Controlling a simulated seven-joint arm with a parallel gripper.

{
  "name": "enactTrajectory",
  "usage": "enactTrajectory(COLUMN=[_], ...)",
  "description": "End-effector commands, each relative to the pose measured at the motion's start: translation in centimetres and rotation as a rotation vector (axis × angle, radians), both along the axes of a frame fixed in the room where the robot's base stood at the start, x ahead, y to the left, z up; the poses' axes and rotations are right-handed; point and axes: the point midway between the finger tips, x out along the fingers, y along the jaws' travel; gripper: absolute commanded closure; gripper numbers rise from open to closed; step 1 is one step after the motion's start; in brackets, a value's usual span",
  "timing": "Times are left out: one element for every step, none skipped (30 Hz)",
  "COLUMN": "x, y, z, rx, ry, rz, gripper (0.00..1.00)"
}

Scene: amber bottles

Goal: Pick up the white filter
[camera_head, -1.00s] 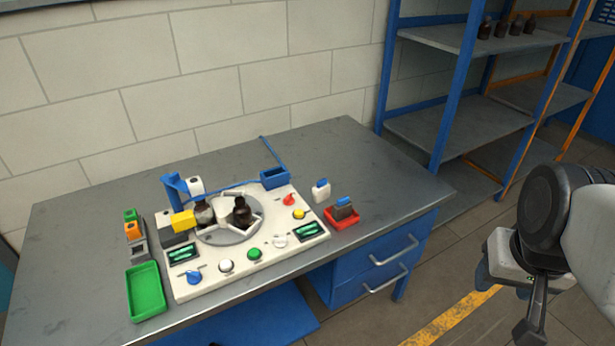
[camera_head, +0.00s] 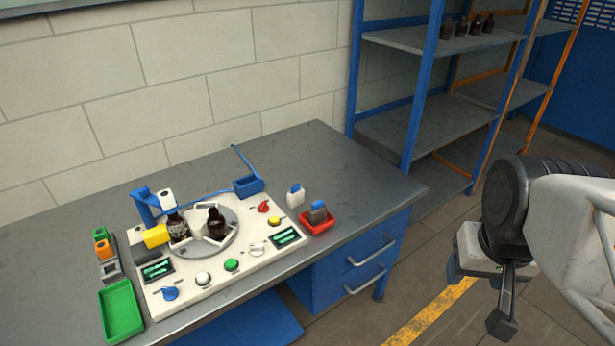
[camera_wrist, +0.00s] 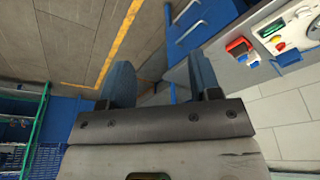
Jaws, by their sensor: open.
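A small white block with a blue top (camera_head: 295,196), which fits the white filter, stands upright on the grey table, just behind the red tray (camera_head: 319,224). In the wrist view, a blue and white piece (camera_wrist: 288,56) beside the red tray (camera_wrist: 238,47) seems to be the same block. My gripper (camera_wrist: 161,64) is open, its two fingers wide apart with nothing between them. In the head view, my arm's end is at the right, off the table's right side and well apart from the block. The fingers are mostly hidden there.
The red tray holds a grey block with a blue top (camera_head: 317,211). The white machine panel (camera_head: 205,290) with brown bottles on its turntable is to the left. A blue-framed shelf (camera_head: 410,127) stands behind right. The table's back right corner is clear.

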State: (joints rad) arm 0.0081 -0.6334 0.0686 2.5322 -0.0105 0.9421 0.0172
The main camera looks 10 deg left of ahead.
Motion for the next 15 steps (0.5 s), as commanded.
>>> enactTrajectory(x=[0.0, 0.0, 0.1, 0.2, 0.3, 0.5, 0.7, 0.9, 1.3, 1.7, 2.1, 2.7, 3.2, 3.7, 4.5], y=[0.0, 0.0, 0.0, 0.0, 0.1, 0.1, 0.2, 0.2, 0.3, 0.4, 0.6, 0.7, 0.9, 1.0, 1.3], z=[0.0, 0.0, 0.0, 0.1, 0.1, 0.1, 0.2, 0.3, 0.4, 0.4, 0.5, 0.6, 0.8, 0.8, 0.9], rx=[0.0, 0.0, 0.0, 0.0, 0.001, 0.002, 0.002, 0.004, 0.006, 0.007, 0.008, 0.011, 0.013, 0.016, 0.019], ry=[0.0, 0.0, 0.0, 0.001, 0.001, 0.002, 0.003, 0.004, 0.005, 0.008, 0.01, 0.013, 0.014, 0.016, 0.021], rz=[0.0, 0.0, -0.001, -0.001, -0.002, -0.004, -0.006, -0.008, -0.012, -0.015, -0.018, -0.024, -0.03, -0.034, -0.042], gripper=[0.43, 0.43, 0.43, 0.43, 0.43, 0.43, 0.43, 0.43, 0.43, 0.43, 0.43, 0.43, 0.43, 0.43, 0.43])
